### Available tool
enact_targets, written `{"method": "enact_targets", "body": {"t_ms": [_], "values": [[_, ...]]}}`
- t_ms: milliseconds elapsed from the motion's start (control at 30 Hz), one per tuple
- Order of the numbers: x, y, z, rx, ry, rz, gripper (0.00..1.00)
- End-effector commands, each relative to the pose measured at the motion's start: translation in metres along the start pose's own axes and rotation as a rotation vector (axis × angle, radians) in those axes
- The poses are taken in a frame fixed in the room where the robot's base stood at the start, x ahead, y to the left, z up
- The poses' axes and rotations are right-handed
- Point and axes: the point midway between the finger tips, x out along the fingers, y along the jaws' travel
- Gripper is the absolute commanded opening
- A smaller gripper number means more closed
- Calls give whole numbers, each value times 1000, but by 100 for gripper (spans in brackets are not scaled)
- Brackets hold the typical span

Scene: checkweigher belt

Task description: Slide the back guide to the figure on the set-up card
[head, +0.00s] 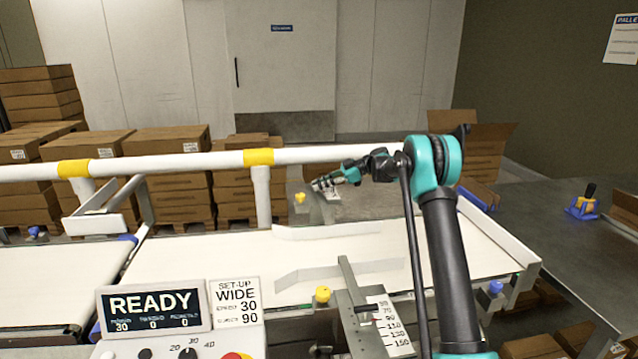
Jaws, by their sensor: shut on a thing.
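The set-up card (235,302) at the lower left reads WIDE, with 30 above 90; the small word beside 90 looks like "guides". The back guide (335,230) is a pale rail along the far side of the white belt. A grey bracket (322,212) rises behind it, with a yellow knob (299,197) to its left. A small scale (333,193) shows partly there; its figures are too small to read. My gripper (317,186) is shut on the back guide at the top of this bracket. The jaws' exact contact is too small to see.
The front guide (335,271) has its own yellow knob (322,294) and a printed scale (389,325) nearby. A white rail (330,154) with yellow bands runs behind the belt. The display (152,308) reads READY. Cartons (155,160) stand behind; a grey table (560,225) is right.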

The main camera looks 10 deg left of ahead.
Motion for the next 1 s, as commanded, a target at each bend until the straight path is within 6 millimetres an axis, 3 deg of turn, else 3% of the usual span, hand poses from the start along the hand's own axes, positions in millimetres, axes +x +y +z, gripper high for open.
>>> {"method": "enact_targets", "body": {"t_ms": [200, 233, 400, 767, 1000], "values": [[-1, 1, 0, 0, 0, 1, 0], [-1, 1, 0, 0, 0, 1, 15], [0, 1, 0, 0, 0, 1, 33], [-6, 1, 0, 0, 0, 1, 33], [-45, 1, 0, 1, 0, 4, 33]]}}
